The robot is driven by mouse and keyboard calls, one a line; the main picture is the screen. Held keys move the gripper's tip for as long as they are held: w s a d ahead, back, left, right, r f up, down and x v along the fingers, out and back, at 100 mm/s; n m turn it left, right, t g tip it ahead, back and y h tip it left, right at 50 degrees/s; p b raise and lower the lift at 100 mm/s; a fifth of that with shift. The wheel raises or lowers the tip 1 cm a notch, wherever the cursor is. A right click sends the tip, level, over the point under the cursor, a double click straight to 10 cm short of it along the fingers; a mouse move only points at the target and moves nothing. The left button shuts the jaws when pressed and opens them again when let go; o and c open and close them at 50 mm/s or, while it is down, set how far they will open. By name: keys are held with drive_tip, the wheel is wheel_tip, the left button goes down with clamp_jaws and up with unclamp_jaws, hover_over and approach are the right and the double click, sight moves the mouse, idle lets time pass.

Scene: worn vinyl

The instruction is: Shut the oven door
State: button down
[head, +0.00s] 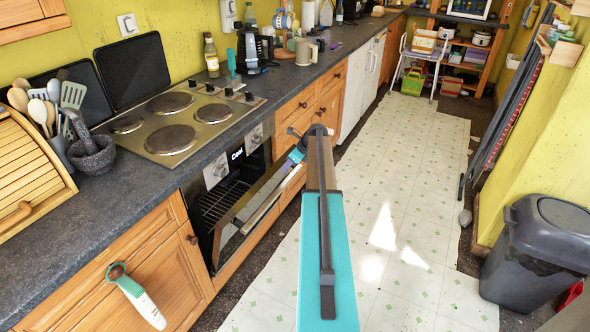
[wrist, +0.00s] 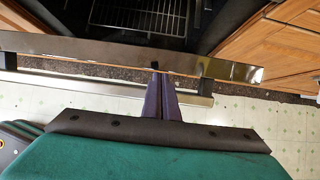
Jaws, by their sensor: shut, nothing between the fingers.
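The oven (head: 222,170) is built in under the hob, and its door (head: 232,232) stands partly open, tilted outward with a dark gap above it. The oven's inside and wire rack (head: 212,205) show through the gap. In the wrist view a long metal bar along the door (wrist: 60,45) crosses the picture, with the rack (wrist: 140,15) beyond it. My gripper (head: 294,156) is shut and empty at the door's far end. In the wrist view its fingertips (wrist: 160,72) are at the bar; I cannot tell whether they touch it.
Wooden cupboards (head: 150,270) flank the oven under the grey worktop (head: 70,220). A teal-and-white utensil (head: 138,295) hangs on the near cupboard. The pale floor (head: 400,165) is open to the right, with a grey bin (head: 535,250) at the far right.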

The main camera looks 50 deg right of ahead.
sight(276, 164)
drive_tip(key=w+a+r+p, duration=0.2)
drive_tip(key=w, duration=0.7)
drive_tip(key=shift+r, duration=0.4)
drive_tip(key=shift+a, duration=0.1)
drive_tip(key=s, duration=0.2)
drive_tip(key=s+p, duration=0.1)
drive_tip(key=s, duration=0.1)
drive_tip(key=shift+d+f, duration=0.1)
drive_tip(key=shift+d, duration=0.3)
drive_tip(key=s+r+b, duration=0.2)
drive_tip(key=s+r, duration=0.1)
drive_tip(key=r, duration=0.6)
drive_tip(key=shift+d, duration=0.45)
drive_tip(key=shift+r, duration=0.15)
